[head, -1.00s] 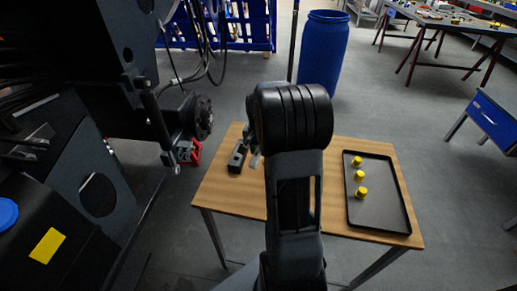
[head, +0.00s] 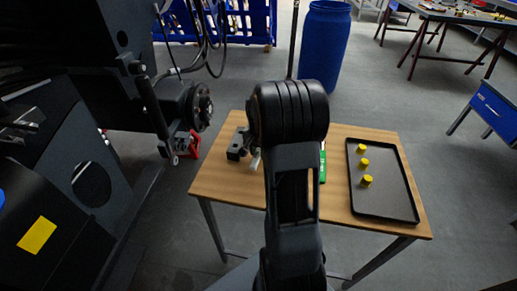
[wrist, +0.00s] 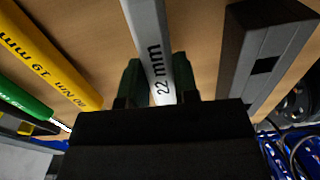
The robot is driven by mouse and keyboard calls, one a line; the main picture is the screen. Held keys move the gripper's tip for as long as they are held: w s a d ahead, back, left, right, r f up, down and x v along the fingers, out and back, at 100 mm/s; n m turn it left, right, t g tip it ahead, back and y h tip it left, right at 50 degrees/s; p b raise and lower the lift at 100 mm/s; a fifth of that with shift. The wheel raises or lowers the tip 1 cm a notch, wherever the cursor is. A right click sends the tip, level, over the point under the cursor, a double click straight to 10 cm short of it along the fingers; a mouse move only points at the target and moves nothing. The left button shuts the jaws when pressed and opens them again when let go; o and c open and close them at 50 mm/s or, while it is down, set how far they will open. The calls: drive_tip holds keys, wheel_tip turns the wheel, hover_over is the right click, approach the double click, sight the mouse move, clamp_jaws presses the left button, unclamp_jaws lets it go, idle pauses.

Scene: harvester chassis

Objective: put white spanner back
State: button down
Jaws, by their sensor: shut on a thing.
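The white spanner (wrist: 150,35), marked 22 mm, runs up the middle of the wrist view. My gripper (wrist: 158,84) is shut on it, with a green fingertip on each side of its shaft. In the head view, a pale end of the white spanner (head: 255,161) shows just left of my arm, over the wooden table (head: 225,190). My arm hides most of my gripper and the spanner there. Whether the spanner touches the table is unclear.
A yellow tool (wrist: 45,55) marked 19 mm and a green tool (wrist: 22,100) lie left of the spanner. A dark block (wrist: 262,45) stands close on the right. A black tray (head: 385,205) with yellow pieces (head: 364,163) is at the table's right.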

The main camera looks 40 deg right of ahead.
drive_tip(key=shift+f, duration=0.3)
drive_tip(key=c, duration=0.8)
unclamp_jaws()
drive_tip(key=shift+r, duration=0.1)
wheel_tip(320, 180, up, 14)
drive_tip(key=shift+f+p, duration=0.15)
drive_tip(key=shift+p, duration=0.6)
